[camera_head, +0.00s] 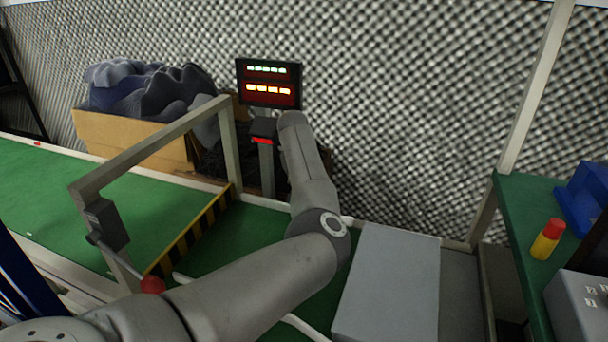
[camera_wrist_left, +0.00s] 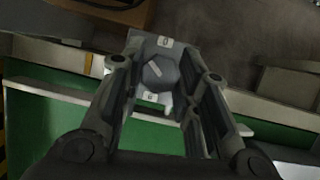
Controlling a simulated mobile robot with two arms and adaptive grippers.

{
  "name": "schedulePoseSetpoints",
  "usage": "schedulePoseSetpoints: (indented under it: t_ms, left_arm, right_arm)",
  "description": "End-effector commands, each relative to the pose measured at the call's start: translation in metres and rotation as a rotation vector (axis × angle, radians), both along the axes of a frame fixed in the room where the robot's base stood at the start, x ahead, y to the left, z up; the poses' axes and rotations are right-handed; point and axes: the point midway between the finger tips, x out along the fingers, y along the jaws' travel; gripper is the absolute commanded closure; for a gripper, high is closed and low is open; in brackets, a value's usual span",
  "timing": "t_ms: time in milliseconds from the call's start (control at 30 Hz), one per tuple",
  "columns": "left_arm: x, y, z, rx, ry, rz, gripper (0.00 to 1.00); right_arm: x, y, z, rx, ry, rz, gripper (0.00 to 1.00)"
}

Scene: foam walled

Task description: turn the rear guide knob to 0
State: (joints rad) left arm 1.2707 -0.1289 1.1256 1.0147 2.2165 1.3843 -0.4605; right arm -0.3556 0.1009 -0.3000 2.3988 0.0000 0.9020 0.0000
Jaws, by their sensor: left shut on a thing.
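In the left wrist view, a dark grey faceted knob (camera_wrist_left: 161,73) with a white pointer line sits on a light grey plate (camera_wrist_left: 165,42) with small white labels above and below it. The pointer slants from upper left to lower right; the label figures are too small to read surely. My left gripper (camera_wrist_left: 165,75) has its fingers on either side of the knob and is shut on it. In the head view my left arm reaches to the post under the display (camera_head: 268,84), and hides the gripper and the knob. My right gripper is not in view.
A green conveyor (camera_head: 60,190) has a metal frame (camera_head: 150,145) over it, with a red-ended lever (camera_head: 152,284). A cardboard box (camera_head: 135,143) of dark foam stands behind. A grey box top (camera_head: 390,285) lies right of my arm. A green table (camera_head: 520,215) stands at the right.

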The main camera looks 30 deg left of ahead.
Motion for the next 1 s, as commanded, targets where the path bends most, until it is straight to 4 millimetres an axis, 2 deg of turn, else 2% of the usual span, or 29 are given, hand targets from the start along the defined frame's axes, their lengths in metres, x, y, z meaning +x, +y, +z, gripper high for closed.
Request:
schedulePoseSetpoints:
  t_ms: [100, 400, 967, 1000]
  left_arm:
    - [0.0, 0.001, 0.003, 0.0, 0.0, -0.076, 0.94]
    - [0.0, 0.001, 0.001, 0.001, 0.0, -0.196, 0.94]
    - [0.0, 0.001, 0.0, 0.001, 0.0, -0.224, 0.94]
    - [0.0, 0.001, 0.0, 0.001, 0.0, -0.224, 0.67]
  right_arm:
    - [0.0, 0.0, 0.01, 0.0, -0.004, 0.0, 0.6]
    - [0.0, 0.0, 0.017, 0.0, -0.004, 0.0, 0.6]
    - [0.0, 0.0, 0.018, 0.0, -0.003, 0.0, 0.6]
    - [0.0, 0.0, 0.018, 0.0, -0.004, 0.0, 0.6]
